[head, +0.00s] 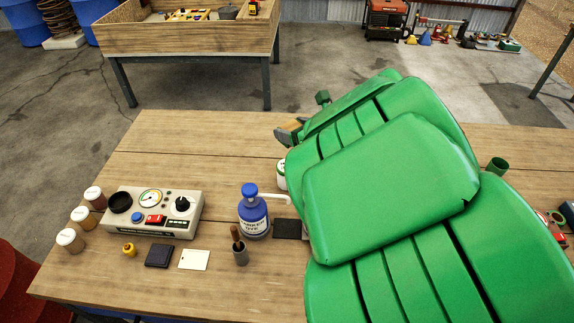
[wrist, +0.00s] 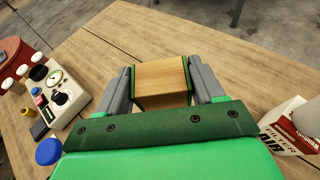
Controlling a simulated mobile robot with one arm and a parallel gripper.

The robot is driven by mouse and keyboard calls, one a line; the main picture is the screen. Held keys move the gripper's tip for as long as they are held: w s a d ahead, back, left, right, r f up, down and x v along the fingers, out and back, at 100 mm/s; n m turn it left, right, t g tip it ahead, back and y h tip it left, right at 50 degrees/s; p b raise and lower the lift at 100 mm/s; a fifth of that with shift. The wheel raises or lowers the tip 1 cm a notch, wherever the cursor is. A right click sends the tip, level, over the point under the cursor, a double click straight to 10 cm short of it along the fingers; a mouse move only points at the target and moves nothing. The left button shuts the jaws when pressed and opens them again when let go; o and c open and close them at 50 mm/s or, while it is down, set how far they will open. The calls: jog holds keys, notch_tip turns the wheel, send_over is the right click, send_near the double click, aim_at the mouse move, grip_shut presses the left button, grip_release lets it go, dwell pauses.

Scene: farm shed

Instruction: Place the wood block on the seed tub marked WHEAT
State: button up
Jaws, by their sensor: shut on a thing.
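My gripper (wrist: 160,84) is shut on the wood block (wrist: 162,76), a pale brown block between the two grey fingers in the wrist view. The block (head: 287,131) also shows in the head view as a small brown piece at the end of my green arm, over the far part of the table. From these views I cannot tell its exact height above the table. No tub with a readable WHEAT mark shows in either view. A white container (head: 281,174) is mostly hidden behind my arm, and its label cannot be read.
The wooden table (head: 180,140) is clear at the back left. An air filter box (wrist: 290,127) stands to the right. My arm hides much of the table.

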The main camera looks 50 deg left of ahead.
jog(key=shift+s+a+f, duration=0.1)
jog(key=shift+s+f, duration=0.45)
jog(key=shift+s, duration=0.15)
jog(key=shift+f, duration=3.8)
jog(key=shift+f, duration=0.15)
jog(key=o, duration=1)
jog(key=shift+o, duration=0.2)
jog(key=shift+r, duration=0.2)
jog(key=v, duration=1.2)
jog(key=shift+w, duration=0.15)
